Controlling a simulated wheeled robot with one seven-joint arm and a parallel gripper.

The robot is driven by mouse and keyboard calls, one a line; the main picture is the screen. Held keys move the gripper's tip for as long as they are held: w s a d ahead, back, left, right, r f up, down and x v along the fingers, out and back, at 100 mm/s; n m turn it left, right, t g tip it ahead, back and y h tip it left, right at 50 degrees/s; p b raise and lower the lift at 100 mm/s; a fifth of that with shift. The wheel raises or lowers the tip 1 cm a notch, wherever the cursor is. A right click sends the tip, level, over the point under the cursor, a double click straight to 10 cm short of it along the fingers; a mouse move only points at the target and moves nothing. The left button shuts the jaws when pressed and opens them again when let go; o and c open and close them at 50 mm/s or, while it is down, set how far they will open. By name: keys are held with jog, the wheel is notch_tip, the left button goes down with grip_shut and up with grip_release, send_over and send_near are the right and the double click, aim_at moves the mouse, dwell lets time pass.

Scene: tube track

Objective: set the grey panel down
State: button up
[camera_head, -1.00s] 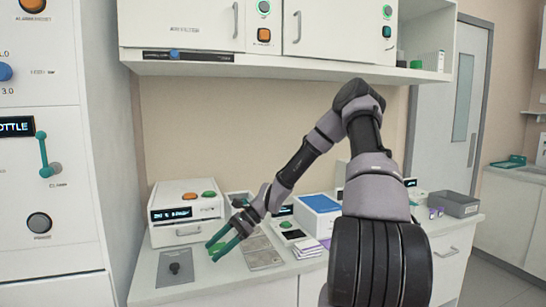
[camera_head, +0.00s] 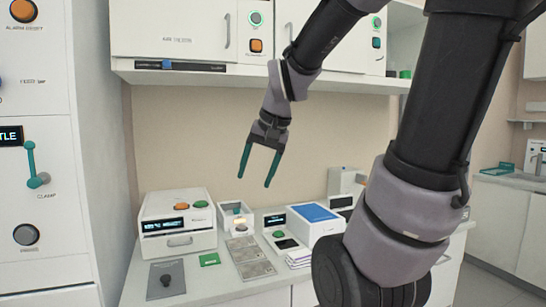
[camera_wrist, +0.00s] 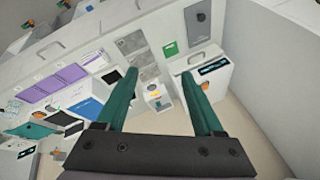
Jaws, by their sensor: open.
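A flat grey panel (camera_head: 166,278) with a dark knob lies on the counter at the front left, in front of the white box with orange and green buttons. It also shows in the wrist view at the top right (camera_wrist: 192,35). My gripper (camera_head: 256,180) has its teal fingers spread and pointing down, high above the counter and well clear of the panel. In the wrist view my gripper (camera_wrist: 160,74) holds nothing between its fingers.
The white button box (camera_head: 178,243) stands behind the panel. A small green card (camera_head: 209,260) and mottled grey plates (camera_head: 250,258) lie to the panel's right. A blue-topped box (camera_head: 315,225) stands farther right. The wall cabinet (camera_head: 190,35) hangs above the counter.

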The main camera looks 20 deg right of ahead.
jog(key=s+d+r+n+t, duration=0.1)
jog(key=s+r+t, duration=0.1)
jog(key=s+r, duration=0.2)
jog(key=shift+s+d+r, duration=0.3)
jog(key=shift+s+r, duration=0.05)
jog(key=shift+s, duration=0.85)
